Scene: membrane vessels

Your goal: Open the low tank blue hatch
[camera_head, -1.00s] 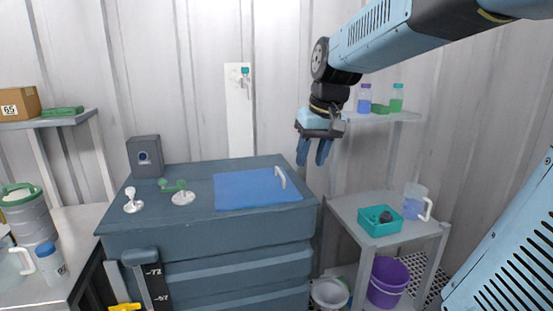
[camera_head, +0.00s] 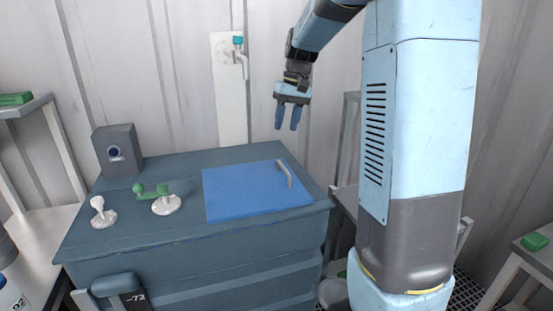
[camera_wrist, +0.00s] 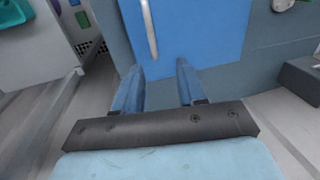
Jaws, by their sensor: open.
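The blue hatch (camera_head: 245,190) lies flat and closed on top of the low dark blue tank (camera_head: 190,248). Its light grey bar handle (camera_head: 285,174) stands near the hatch's right edge. My gripper (camera_head: 287,126) is open and empty, pointing down above and behind the handle, apart from it. In the wrist view, my gripper's blue fingers (camera_wrist: 158,80) are spread. The handle (camera_wrist: 149,28) shows beyond them, a little left of the middle, on the blue hatch (camera_wrist: 205,30).
A green valve handle (camera_head: 152,192) and a white knob (camera_head: 99,206) stand on the tank's left part. A grey box (camera_head: 116,150) sits at its back left corner. A white wall panel (camera_head: 229,90) with a teal-topped fitting rises behind.

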